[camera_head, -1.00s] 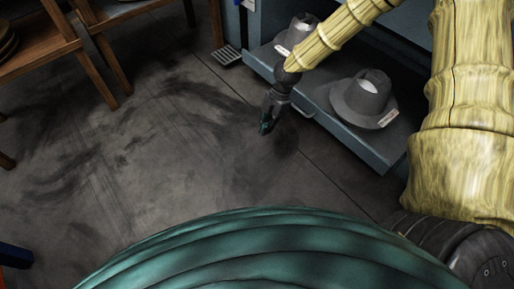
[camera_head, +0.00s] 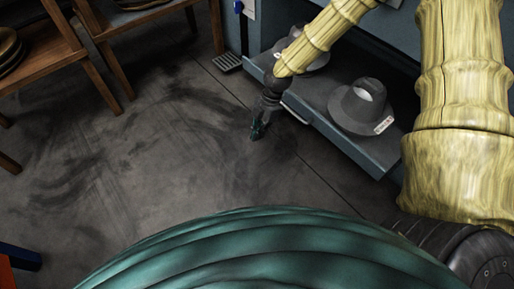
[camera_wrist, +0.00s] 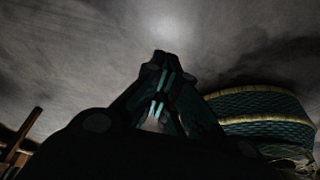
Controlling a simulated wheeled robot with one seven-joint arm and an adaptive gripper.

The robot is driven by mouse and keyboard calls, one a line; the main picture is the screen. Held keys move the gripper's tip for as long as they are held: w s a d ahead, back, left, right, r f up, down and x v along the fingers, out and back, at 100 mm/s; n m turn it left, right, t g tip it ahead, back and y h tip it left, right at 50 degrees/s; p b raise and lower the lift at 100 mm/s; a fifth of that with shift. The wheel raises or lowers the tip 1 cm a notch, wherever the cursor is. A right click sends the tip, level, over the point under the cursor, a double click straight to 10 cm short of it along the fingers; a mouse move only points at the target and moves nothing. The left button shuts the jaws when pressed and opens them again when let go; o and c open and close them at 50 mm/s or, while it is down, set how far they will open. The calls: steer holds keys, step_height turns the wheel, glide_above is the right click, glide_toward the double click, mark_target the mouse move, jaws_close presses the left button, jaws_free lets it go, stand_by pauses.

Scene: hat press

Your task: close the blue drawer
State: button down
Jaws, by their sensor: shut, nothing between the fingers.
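The blue drawer (camera_head: 376,162) is pulled out from the blue cabinet at the right of the head view, with a pale handle (camera_head: 297,113) on its front. A grey hat (camera_head: 361,107) with a white tag sits in it. A second grey hat (camera_head: 313,60) sits farther back in the drawer, partly hidden by my arm. My gripper (camera_head: 256,131) is shut and empty in front of the drawer, over the floor, pointing down. It looks apart from the drawer front. In the wrist view, my gripper's fingers (camera_wrist: 161,92) are together over grey floor.
Wooden racks (camera_head: 60,50) with hats stand at the upper left. A floor grate (camera_head: 228,62) lies by the cabinet. A blue and orange thing (camera_head: 18,262) is at the lower left. The floor between is clear.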

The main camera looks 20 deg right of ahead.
steer(key=s+p+v, duration=0.1)
steer(key=p+v, duration=0.2)
steer(key=v, duration=0.3)
steer(key=s+a+f+m, duration=0.4)
steer(key=s+f+m, duration=0.1)
steer(key=s+f, duration=0.15)
steer(key=n+t+h+p, duration=0.2)
steer(key=n+h+p, duration=0.3)
steer(key=h+p, duration=0.1)
glide_toward(299, 117)
steer(key=b+x, duration=0.5)
steer(key=x, duration=0.1)
steer(key=shift+b, duration=0.35)
steer(key=shift+w+d+r+b, duration=0.15)
steer(key=shift+w+d+b, duration=0.15)
steer(key=shift+d, duration=0.35)
